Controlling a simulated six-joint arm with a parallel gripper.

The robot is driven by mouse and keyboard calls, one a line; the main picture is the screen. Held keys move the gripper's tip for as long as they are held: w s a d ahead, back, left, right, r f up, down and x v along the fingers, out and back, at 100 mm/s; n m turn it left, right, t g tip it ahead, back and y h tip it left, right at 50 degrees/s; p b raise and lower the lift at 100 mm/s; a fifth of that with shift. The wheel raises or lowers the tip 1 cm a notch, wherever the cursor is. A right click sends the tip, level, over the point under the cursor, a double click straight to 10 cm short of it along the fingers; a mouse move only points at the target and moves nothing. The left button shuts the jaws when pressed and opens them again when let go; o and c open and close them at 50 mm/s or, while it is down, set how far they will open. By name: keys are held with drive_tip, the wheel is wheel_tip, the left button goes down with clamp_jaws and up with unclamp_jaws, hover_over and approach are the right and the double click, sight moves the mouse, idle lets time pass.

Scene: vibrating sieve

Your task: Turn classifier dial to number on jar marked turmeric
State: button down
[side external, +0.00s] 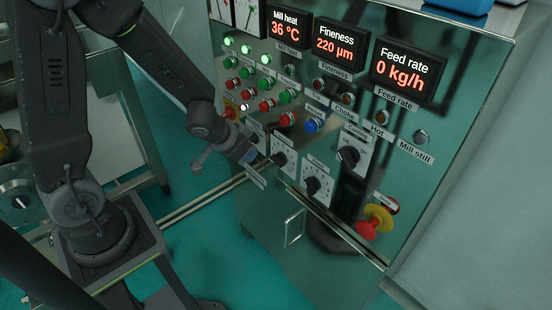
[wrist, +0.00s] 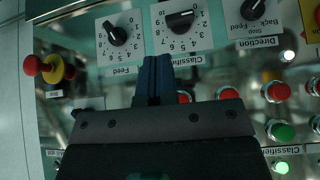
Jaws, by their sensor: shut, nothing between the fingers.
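The classifier dial (wrist: 180,20) is a black knob on a white numbered plate, upside down at the top of the wrist view. Its bar lies nearly sideways; I cannot tell its exact number. In the side view the dial (side external: 278,158) sits low on the steel panel, just right of my gripper (side external: 249,157). In the wrist view my gripper (wrist: 154,73) is shut and empty, its blue fingertips just below the dial's plate in the picture and apart from the knob. No jar marked turmeric shows in either view.
The feed dial (wrist: 116,33) is beside the classifier dial, and the direction knob (wrist: 255,12) is on its other side. A red and yellow emergency stop (side external: 374,222) sticks out at the panel's lower right. Several push buttons (side external: 266,105) fill the panel above. Displays read 36 °C, 220 µm and 0 kg/h.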

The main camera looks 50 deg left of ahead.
sight(280, 166)
drive_tip(key=shift+w+a+f+n+t, duration=0.15)
drive_tip(key=shift+w+f+t, duration=0.2)
drive_tip(key=shift+w+f, duration=1.2)
drive_tip(key=shift+w+d+f+n+t, duration=0.1)
drive_tip(key=shift+w+f+t, duration=0.2)
drive_tip(key=shift+w+f, duration=1.2)
drive_tip(key=shift+w+a+f+n+t, duration=0.15)
drive_tip(key=shift+w+f+t, duration=0.2)
drive_tip(key=shift+w+f, duration=1.2)
drive_tip(key=shift+w+r, duration=0.3)
drive_tip(key=shift+d+f+m+y, duration=0.2)
drive_tip(key=shift+d+m+y, duration=0.2)
drive_tip(key=shift+y, duration=0.3)
drive_tip(key=shift+d+f+y, duration=0.15)
drive_tip(key=shift+y, duration=0.25)
drive_tip(key=shift+d+f, duration=0.2)
drive_tip(key=shift+f, duration=0.2)
drive_tip(key=shift+d+f, duration=0.15)
drive_tip(key=shift+f, duration=0.15)
drive_tip(key=shift+r, duration=0.1)
